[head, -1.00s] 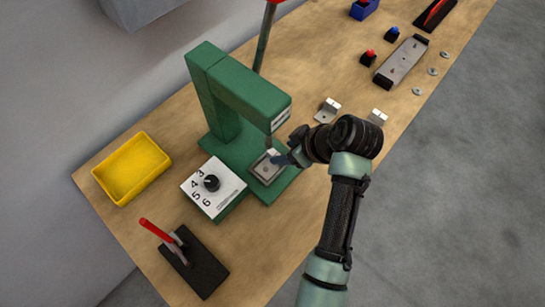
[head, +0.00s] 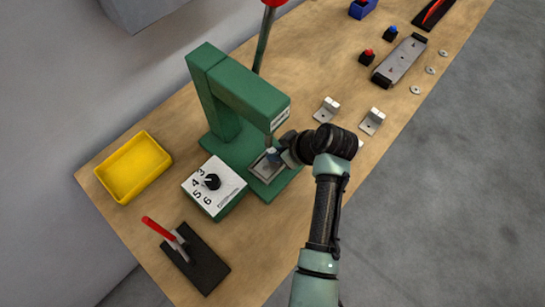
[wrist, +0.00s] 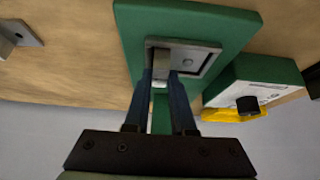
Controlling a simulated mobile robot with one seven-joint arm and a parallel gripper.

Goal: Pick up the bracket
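A grey metal bracket (wrist: 162,62) sits in the square nest on the green press base (wrist: 131,32), its upright flange standing up. In the head view the nest (head: 263,169) is beneath the press arm, partly hidden by my gripper (head: 275,156). In the wrist view my gripper (wrist: 162,75) has its two blue fingers on either side of the flange. The flange nearly fills the gap between the fingertips. I cannot tell whether the fingers press on it or stand just clear. Two more brackets (head: 327,110) (head: 372,121) stand on the table to the right of the press.
The green press arm (head: 240,88) overhangs close to my gripper. A dial box (head: 226,182) is beside the base. A yellow bin (head: 134,167), a red-handled black clamp (head: 196,262) and a metal fixture plate (head: 400,60) are on the table (head: 150,230). Several washers lie near its edge.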

